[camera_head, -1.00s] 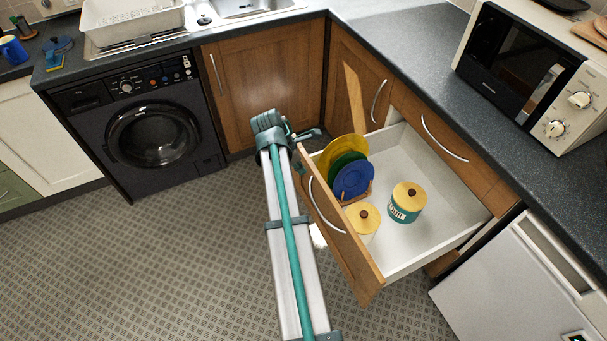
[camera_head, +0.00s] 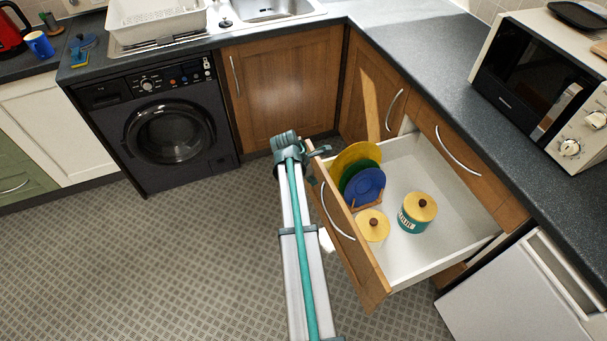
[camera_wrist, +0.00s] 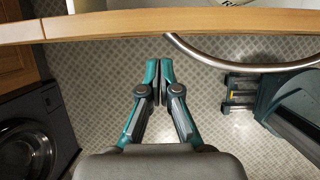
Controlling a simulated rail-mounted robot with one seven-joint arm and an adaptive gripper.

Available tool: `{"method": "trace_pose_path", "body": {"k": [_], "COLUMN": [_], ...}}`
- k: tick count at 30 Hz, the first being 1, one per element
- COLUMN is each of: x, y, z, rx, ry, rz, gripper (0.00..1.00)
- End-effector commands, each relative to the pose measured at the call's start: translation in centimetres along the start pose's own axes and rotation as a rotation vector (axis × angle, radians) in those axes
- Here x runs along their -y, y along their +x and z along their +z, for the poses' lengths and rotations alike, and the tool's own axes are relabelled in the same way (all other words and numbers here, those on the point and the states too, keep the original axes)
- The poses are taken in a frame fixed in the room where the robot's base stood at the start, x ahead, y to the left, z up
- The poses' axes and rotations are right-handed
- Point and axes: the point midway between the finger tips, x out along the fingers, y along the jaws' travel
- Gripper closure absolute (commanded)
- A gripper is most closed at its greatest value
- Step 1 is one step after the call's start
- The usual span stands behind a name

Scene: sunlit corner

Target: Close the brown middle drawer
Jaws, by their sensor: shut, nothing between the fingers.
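The brown middle drawer is pulled well out, its wooden front (camera_head: 352,245) facing the floor at left and carrying a curved metal handle (camera_head: 331,213). Its white interior (camera_head: 440,195) shows. In the wrist view the top edge of the wooden front (camera_wrist: 130,24) crosses the top, with the handle (camera_wrist: 240,60) below it. My gripper (camera_wrist: 160,70) is shut and empty, outside the front, its tips just left of the handle's near end. I cannot tell whether they touch the front. In the head view my arm stands beside the front's far left end and its fingertips are not clear.
In the drawer are yellow, green and blue plates (camera_head: 368,187) in a rack, a teal jar (camera_head: 416,213) and another yellow-lidded jar (camera_head: 373,225). A washing machine (camera_head: 165,135) stands left, a white appliance (camera_head: 510,290) right. A microwave (camera_head: 530,75) sits on the counter. Floor at left is clear.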

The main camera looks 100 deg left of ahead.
Motion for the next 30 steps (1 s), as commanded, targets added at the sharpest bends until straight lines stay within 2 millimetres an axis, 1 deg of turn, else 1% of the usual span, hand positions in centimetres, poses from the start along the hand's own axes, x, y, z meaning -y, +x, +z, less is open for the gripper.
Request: {"method": "trace_pose_path", "body": {"k": [1,6,23,26,30], "x": [0.0,0.0,0.0,0.0,-0.1], "y": [0.1,0.6,0.9,1.1,1.6], "z": [0.7,1.8,2.2,2.8,4.0], "rx": [-0.001,-0.001,-0.001,0.000,0.001], "ry": [0.002,-0.001,0.000,0.001,0.001], "rz": [-0.001,0.000,0.000,0.000,-0.001], "gripper": [1.00,1.00,1.00,1.00,1.00]}}
